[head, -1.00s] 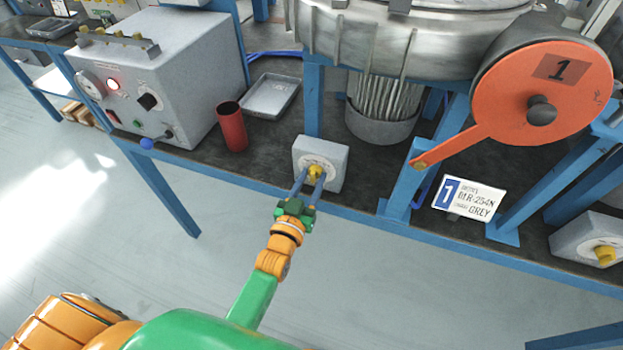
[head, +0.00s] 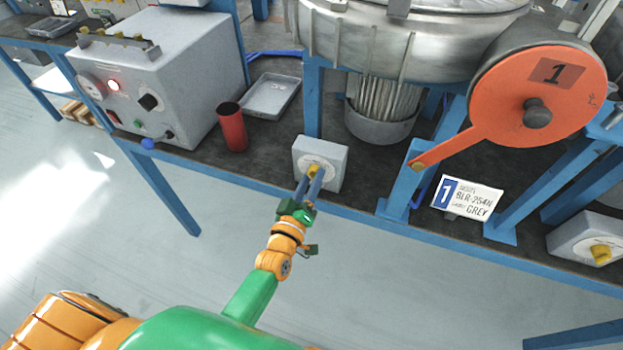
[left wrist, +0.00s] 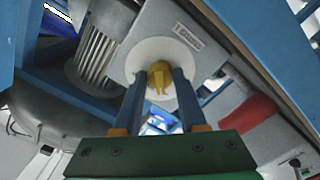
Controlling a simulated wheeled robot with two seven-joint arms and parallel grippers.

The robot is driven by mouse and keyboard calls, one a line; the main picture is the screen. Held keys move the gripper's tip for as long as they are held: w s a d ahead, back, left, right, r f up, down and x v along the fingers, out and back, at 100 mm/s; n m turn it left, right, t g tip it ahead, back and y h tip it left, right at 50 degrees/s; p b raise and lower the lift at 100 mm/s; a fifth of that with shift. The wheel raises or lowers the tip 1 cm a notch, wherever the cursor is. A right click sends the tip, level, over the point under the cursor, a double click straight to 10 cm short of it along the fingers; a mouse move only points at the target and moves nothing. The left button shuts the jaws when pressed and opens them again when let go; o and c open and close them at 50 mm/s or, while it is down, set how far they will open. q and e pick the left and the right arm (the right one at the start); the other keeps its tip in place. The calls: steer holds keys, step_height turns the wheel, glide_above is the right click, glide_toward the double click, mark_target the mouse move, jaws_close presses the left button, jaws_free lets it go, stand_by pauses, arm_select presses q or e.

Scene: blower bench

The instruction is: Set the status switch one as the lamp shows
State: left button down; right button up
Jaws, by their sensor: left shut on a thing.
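The status switch box (head: 334,160) is a small grey box at the bench's front edge, with a pale round dial and a yellow knob (head: 314,171). In the left wrist view the knob (left wrist: 160,74) sits between my two blue fingers, and a small label shows on the box face (left wrist: 187,35). My left gripper (head: 311,180) is shut on the knob; its fingers partly hide it and the dial marks. A lamp (head: 114,85) glows red with a bright centre on the grey control box (head: 185,75). My right gripper is not in view.
A red cup (head: 232,130) and a metal tray (head: 272,97) stand left of the switch box. Right of it are a blower with an orange disc lever (head: 538,85) marked 1, and a card (head: 466,198) reading GREY. Another yellow-knobbed box (head: 585,238) is at far right.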

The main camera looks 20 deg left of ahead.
arm_select(q)
steer(key=shift+n, duration=0.4)
steer(key=shift+c, duration=2.3)
jaws_free()
steer(key=s, duration=0.7)
steer(key=shift+a, duration=0.1)
